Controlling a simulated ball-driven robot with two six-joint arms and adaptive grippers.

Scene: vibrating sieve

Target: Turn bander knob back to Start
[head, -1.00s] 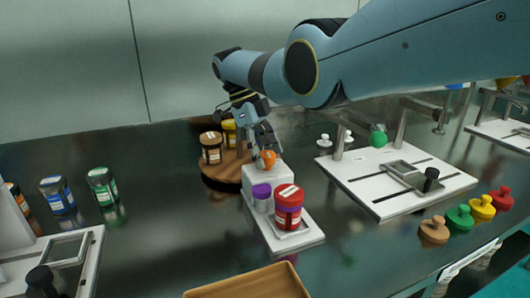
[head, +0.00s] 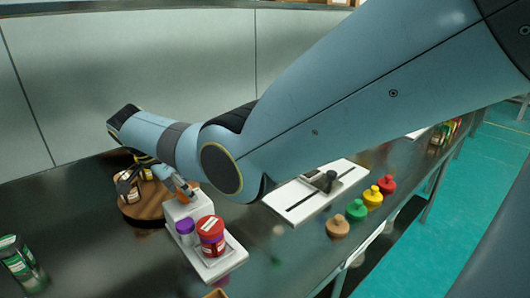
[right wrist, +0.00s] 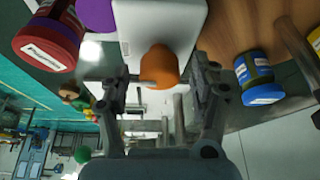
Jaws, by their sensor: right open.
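The bander (head: 220,262) is a white machine with a raised block at its back and a flat base. Its orange knob (right wrist: 158,67) sits on the block, between the fingers of my right gripper (right wrist: 160,80) in the right wrist view. The fingers are open, with a gap on each side of the knob. In the head view my right gripper (head: 180,186) is at the block, and the knob is mostly hidden. A red jar (head: 211,235) and a purple-lidded jar (head: 185,231) stand on the bander. Knob markings cannot be made out. My left gripper is not in view.
A round wooden turntable (head: 145,207) with jars stands left of the bander. A green jar (head: 20,262) is at far left. A white sieve board (head: 318,190) and several coloured knobbed weights (head: 356,210) lie to the right. The dark counter between is clear.

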